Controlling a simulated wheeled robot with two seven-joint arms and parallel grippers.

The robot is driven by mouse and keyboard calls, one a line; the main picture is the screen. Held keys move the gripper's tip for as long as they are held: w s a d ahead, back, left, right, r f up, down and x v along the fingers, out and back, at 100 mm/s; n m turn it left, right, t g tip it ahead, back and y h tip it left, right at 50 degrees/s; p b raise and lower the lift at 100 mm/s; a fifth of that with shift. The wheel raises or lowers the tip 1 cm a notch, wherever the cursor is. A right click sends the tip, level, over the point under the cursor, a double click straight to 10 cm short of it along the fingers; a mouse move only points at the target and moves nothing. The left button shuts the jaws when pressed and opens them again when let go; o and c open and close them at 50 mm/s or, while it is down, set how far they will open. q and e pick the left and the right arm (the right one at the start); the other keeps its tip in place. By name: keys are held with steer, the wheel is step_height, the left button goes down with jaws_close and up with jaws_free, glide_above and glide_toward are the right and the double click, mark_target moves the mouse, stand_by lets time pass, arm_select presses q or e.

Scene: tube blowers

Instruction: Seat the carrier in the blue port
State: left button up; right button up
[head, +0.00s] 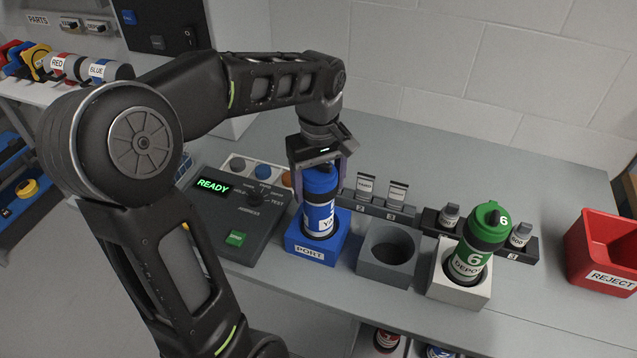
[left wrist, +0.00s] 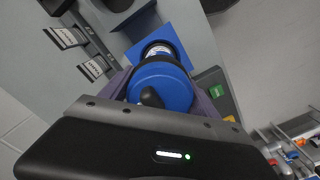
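The blue carrier (head: 319,207) has a blue cap and a white label and stands about upright over the blue port (head: 318,247). Its lower end is at or in the port's opening; I cannot tell how deep it sits. My left gripper (head: 320,172) comes from above with its fingers on both sides of the carrier's cap, and looks shut on it. In the left wrist view the blue cap (left wrist: 160,86) lies between the fingers, with part of the blue port (left wrist: 176,42) beyond it. My right gripper is not in view.
A grey empty holder (head: 390,252) is right of the port. A white depot holder (head: 461,283) bears a green carrier (head: 478,243) marked 6. A red reject bin (head: 605,250) stands far right. The control panel (head: 228,212) at left reads READY.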

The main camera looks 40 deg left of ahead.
arm_select(q)
steer(key=o, duration=0.4)
steer(key=shift+o, duration=0.2)
steer(key=shift+r, duration=0.15)
step_height(320, 180, up, 6)
steer(key=shift+r, duration=0.2)
step_height(320, 180, up, 4)
steer(key=shift+f+p, duration=0.15)
steer(key=shift+p, duration=0.9)
steer(key=shift+r+p, duration=0.85)
steer(key=shift+r, duration=0.1)
